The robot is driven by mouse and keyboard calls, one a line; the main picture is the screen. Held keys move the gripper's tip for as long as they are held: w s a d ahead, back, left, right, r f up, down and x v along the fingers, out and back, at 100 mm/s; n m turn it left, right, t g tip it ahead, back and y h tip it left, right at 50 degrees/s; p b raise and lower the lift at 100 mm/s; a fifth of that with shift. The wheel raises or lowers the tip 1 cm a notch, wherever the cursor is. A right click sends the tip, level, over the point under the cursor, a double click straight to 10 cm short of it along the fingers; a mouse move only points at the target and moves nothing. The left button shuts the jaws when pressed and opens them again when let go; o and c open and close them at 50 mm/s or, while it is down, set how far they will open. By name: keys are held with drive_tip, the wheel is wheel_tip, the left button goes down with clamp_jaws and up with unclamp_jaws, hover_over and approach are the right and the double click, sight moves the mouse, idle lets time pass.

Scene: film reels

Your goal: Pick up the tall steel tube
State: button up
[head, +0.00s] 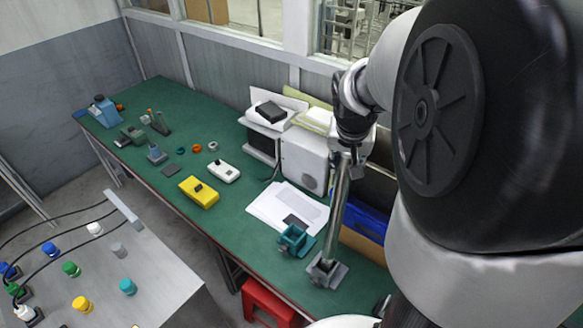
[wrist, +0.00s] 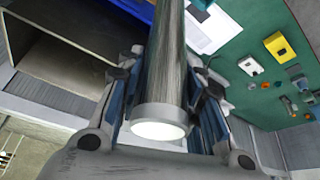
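The tall steel tube (head: 338,205) stands upright, its lower end at a square metal base (head: 326,273) near the right end of the green bench. My gripper (head: 347,143) is at the top of the tube, pointing down. In the wrist view, the tube (wrist: 166,60) runs between the two fingers of my gripper (wrist: 165,80), and its bright end faces the palm. The fingers are on both sides of the tube and very close to it. I cannot tell whether both pads touch it.
A teal holder (head: 294,240) and white papers (head: 287,208) lie left of the base. A white box (head: 305,160) and a blue bin (head: 365,222) stand behind. A yellow case (head: 199,192) is further left. A red stool (head: 268,302) is below the front edge.

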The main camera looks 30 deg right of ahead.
clamp_jaws()
idle(0.6)
